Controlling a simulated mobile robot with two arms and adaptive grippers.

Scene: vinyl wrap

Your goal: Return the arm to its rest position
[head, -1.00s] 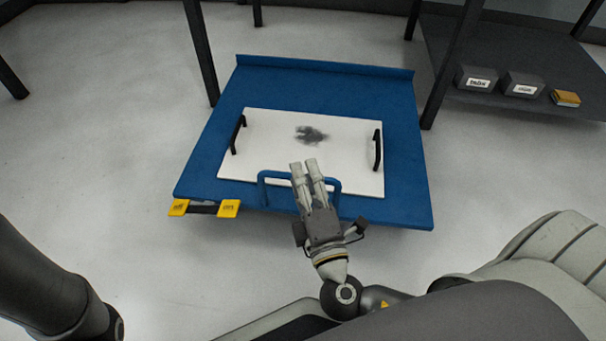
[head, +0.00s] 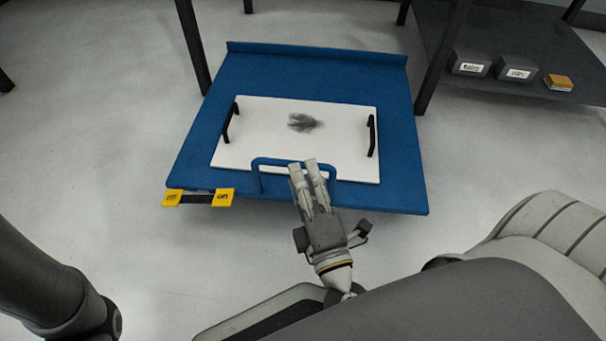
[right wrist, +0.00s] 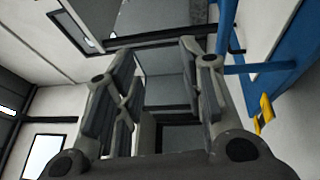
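My right gripper (head: 311,166) is at the front edge of the blue cart (head: 395,130), with its fingertips by the blue handle (head: 283,161). In the right wrist view its fingers (right wrist: 160,75) stand apart with nothing between them. The blue handle bar (right wrist: 240,69) passes to the right of the fingers there. Whether gripper and handle touch is hard to tell. A dark arm link of mine (head: 50,285) is at the lower left of the head view; my left gripper is out of view.
A dark shelf (head: 480,35) with two grey boxes (head: 470,63) stands at right. Floor is clear at left.

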